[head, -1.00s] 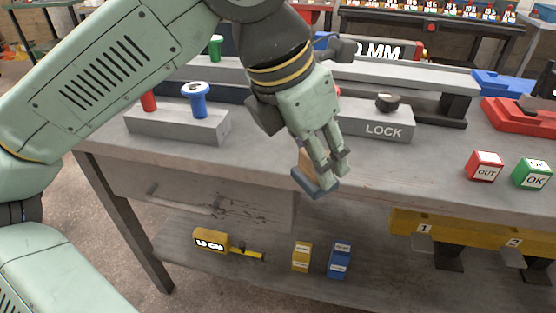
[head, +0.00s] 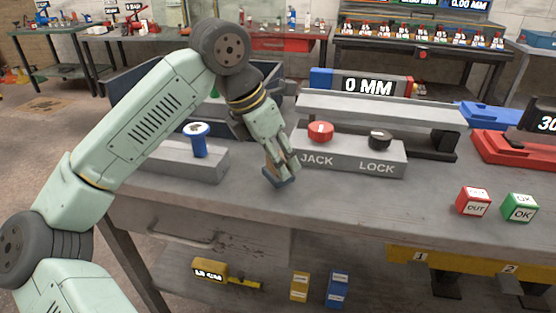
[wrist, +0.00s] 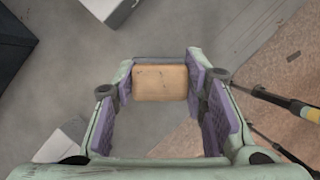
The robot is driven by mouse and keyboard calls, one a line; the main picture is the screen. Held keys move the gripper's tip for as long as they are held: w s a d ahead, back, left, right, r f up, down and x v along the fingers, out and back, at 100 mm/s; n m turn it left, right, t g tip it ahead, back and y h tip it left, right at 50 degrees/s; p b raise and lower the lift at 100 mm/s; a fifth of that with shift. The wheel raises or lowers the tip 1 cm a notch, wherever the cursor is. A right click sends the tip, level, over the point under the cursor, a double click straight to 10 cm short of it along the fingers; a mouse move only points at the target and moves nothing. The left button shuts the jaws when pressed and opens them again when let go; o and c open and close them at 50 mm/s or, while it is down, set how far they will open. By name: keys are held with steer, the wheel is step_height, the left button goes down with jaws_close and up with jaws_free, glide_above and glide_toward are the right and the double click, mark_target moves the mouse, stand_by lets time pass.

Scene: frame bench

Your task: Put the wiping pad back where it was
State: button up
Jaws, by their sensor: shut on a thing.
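The wiping pad shows in the head view as a small tan block with a blue-grey base (head: 279,179). In the wrist view its tan face (wrist: 160,83) sits between the purple finger pads, with a grey edge along its far side. My gripper (head: 282,166) is shut on the pad, pointing down over the front part of the grey bench top (head: 340,192). The pad is between the block with the blue knob and the JACK/LOCK block. I cannot tell whether its underside touches the bench.
The blue-knob block (head: 180,158) is left of my gripper; the JACK/LOCK block (head: 350,158) is right. OUT (head: 474,202) and OK (head: 520,207) cubes stand at the front right. Bare bench lies between them and the pad. A dark open bin (head: 150,85) is behind the arm.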

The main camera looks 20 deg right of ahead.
steer(key=shift+f, duration=0.9)
steer(key=shift+f, duration=0.2)
steer(key=o, duration=1.1)
steer(key=shift+r, duration=0.35)
steer(key=v, duration=1.1)
steer(key=shift+a+r, duration=0.25)
steer(key=shift+r, duration=0.1)
steer(key=shift+s, duration=0.1)
